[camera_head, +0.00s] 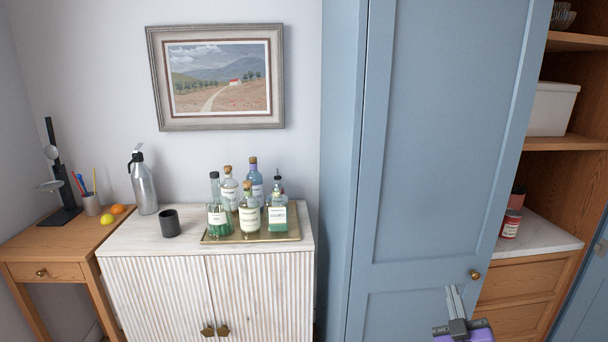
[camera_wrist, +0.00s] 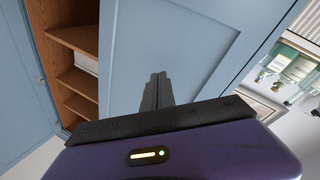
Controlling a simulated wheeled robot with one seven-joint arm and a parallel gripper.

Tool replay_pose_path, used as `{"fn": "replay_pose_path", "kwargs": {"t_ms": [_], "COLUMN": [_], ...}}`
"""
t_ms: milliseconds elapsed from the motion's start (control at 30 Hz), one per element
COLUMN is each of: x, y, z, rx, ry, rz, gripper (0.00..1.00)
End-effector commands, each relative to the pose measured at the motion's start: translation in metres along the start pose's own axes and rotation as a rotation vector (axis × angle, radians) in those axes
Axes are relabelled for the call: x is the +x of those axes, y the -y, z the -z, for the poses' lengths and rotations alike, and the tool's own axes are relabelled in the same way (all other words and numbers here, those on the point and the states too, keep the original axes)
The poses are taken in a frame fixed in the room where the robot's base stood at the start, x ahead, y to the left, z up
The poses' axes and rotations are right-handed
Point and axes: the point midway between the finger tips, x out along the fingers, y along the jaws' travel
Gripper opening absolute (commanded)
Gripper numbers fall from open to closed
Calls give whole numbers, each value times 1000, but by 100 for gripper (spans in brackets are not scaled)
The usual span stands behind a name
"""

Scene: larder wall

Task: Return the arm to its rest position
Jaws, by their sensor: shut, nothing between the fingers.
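My gripper (camera_head: 455,300) is at the lower right of the head view, in front of the blue larder door (camera_head: 435,150). Its two fingers are together with nothing between them. In the wrist view the shut fingers (camera_wrist: 157,92) point at the same blue door (camera_wrist: 180,50). I cannot tell how far the fingertips are from the door.
The larder stands open at right, with wooden shelves, a white bin (camera_head: 552,108) and a red-labelled jar (camera_head: 510,224).

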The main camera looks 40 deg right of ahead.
Motion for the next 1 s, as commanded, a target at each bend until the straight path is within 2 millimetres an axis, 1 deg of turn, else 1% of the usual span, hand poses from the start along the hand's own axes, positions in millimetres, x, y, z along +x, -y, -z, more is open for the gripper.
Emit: {"fn": "replay_pose_path", "kwargs": {"t_ms": [33, 67, 100, 167, 200, 267, 300, 367, 400, 467, 500, 567, 600, 733, 800, 867, 900, 1000], "x": [-28, -42, -61, -90, -109, -138, -157, -186, -204, -231, -249, -275, -291, -342, -366, -386, -397, -421], "y": [22, 32, 44, 60, 69, 80, 86, 94, 97, 100, 101, 102, 100, 94, 89, 85, 83, 78], "z": [10, 16, 24, 36, 43, 54, 62, 72, 79, 89, 95, 103, 108, 122, 126, 127, 126, 119], "rx": [57, 89, 134, 196, 236, 292, 327, 376, 408, 448, 473, 504, 522, 551, 546, 534, 523, 490], "ry": [-14, -21, -29, -39, -43, -46, -47, -44, -40, -32, -24, -10, 0, 41, 66, 88, 103, 138], "rz": [48, 72, 105, 156, 190, 242, 278, 332, 368, 424, 462, 518, 556, 686, 756, 813, 848, 926], "gripper": [0, 0, 0, 0, 0, 0, 0, 0, 0, 0, 0, 0, 0, 0, 0, 0, 0, 0]}}
